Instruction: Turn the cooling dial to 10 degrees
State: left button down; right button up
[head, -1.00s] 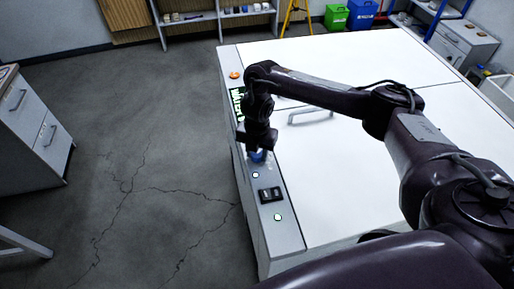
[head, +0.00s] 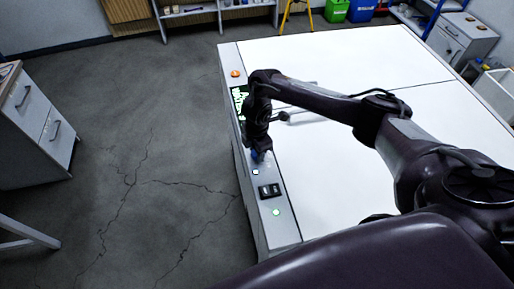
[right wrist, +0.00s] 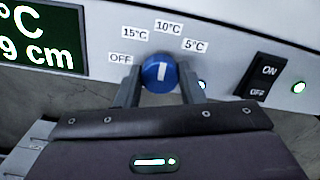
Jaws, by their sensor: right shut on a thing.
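The cooling dial (right wrist: 160,73) is a round blue knob with a white pointer line, on a grey control panel. In the right wrist view its line points nearly straight up, close to the 10°C label (right wrist: 168,27). The 15°C label (right wrist: 134,33) and OFF label (right wrist: 120,58) are to its left, and the 5°C label (right wrist: 194,44) to its right. My right gripper (right wrist: 160,80) is shut on the dial, one finger on each side. In the head view the gripper (head: 258,152) is over the panel and hides much of the dial. My left gripper is not in view.
The panel runs along the left edge of a large white-topped unit (head: 400,75). It has a green display (right wrist: 38,38), a black ON/OFF switch (head: 269,190), a green light (head: 276,211) and an orange button (head: 235,73). Open floor lies to the left.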

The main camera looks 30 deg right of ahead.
dwell(0.3)
jog(key=o, duration=1)
jog(key=shift+r, duration=0.35)
notch_tip(320, 180, up, 7)
jog(key=shift+r+p, duration=0.1)
jog(key=shift+p, duration=0.6)
jog(key=shift+a, duration=0.15)
